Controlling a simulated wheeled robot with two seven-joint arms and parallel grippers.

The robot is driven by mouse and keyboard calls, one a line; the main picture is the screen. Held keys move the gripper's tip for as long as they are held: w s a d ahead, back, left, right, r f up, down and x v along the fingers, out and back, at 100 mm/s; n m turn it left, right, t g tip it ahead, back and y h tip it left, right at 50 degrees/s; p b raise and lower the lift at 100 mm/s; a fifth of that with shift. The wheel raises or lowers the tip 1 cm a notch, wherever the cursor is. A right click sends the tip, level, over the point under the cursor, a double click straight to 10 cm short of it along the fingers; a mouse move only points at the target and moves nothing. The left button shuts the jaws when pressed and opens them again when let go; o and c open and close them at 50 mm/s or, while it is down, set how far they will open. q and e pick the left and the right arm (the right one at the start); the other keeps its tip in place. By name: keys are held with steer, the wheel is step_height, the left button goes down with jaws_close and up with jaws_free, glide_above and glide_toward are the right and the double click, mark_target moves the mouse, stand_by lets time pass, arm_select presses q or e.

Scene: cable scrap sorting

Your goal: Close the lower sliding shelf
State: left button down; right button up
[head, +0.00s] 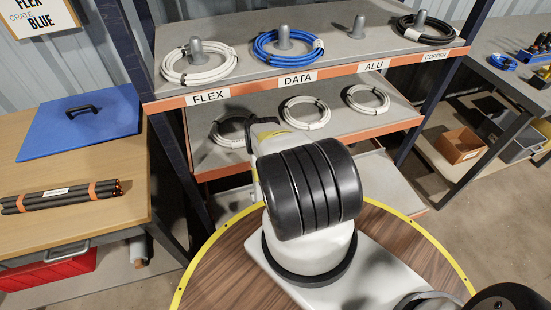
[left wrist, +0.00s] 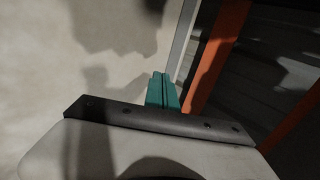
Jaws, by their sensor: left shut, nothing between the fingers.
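A rack stands ahead with a labelled top shelf (head: 340,70). Below it a grey sliding shelf with an orange front lip (head: 392,130) carries several white cable coils and juts out. Lower still, another grey shelf (head: 398,187) with an orange edge shows partly behind my arm. In the left wrist view, my left gripper (left wrist: 163,92) has its teal fingers shut and empty, close beside an orange edge (left wrist: 217,58); contact cannot be told. In the head view, my arm hides the left gripper. My right gripper is out of view.
The top shelf holds white, blue and black coils on pegs. A wooden table at left bears a blue lidded panel (head: 85,125) and black cables (head: 62,197). A round wooden surface with a yellow rim (head: 195,268) is below my arm. A bench with a cardboard box (head: 460,146) stands right.

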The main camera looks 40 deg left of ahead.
mark_target(250, 187)
arm_select(q)
steer(key=a, duration=0.1)
steer(key=w+a+f, duration=0.1)
steer(key=a, duration=0.1)
steer(key=w+a+f, duration=0.1)
steer(key=shift+w+a+f, duration=0.1)
steer(key=shift+a+f, duration=0.1)
steer(key=shift+a, duration=0.05)
steer(key=shift+w+a, duration=0.45)
steer(key=shift+a, duration=0.25)
steer(key=a, duration=0.1)
steer(key=w+a, duration=0.1)
steer(key=a, duration=0.1)
steer(key=w+a, duration=0.1)
steer(key=shift+w+a, duration=0.1)
steer(key=shift+a, duration=0.1)
